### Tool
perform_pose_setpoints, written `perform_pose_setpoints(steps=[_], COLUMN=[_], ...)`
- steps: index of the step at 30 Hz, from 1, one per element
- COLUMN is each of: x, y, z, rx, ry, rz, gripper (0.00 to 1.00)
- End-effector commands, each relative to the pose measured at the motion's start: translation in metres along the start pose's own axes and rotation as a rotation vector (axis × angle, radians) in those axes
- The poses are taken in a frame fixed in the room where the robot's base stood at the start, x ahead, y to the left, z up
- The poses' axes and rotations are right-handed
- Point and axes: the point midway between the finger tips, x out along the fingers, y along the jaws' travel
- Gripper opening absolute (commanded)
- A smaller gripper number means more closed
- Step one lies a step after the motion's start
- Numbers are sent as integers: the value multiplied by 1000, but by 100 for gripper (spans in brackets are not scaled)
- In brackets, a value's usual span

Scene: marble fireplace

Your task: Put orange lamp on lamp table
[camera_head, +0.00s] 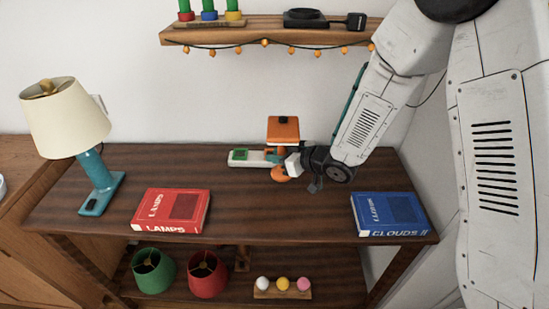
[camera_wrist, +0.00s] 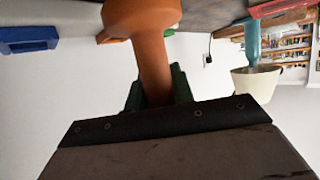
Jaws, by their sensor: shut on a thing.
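In the wrist view the orange stem (camera_wrist: 152,70) runs between my gripper's green pads (camera_wrist: 153,92), and the round base shows at the top of this inverted picture. I cannot tell whether the base touches the table. A second lamp, teal with a cream shade (camera_head: 65,118), stands at the table's left; it also shows in the wrist view (camera_wrist: 255,84).
A pale block with a green top (camera_head: 239,156) lies just left of the orange lamp. A red book (camera_head: 171,210) and a blue book (camera_head: 389,213) lie near the front edge. Green and red shades sit on the lower shelf. A wall shelf (camera_head: 265,33) hangs above.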

Motion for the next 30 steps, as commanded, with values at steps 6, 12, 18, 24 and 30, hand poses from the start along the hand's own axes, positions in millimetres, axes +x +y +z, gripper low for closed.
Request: perform_pose_setpoints(steps=[6,12,18,24,30], x=[9,16,15,15,15], y=[6,7,8,8,8], z=[16,33,33,36,36], rx=[6,3,3,4,4], ry=[-4,0,1,0,0], rz=[5,8,8,9,9], gripper=[0,0,0,46,46])
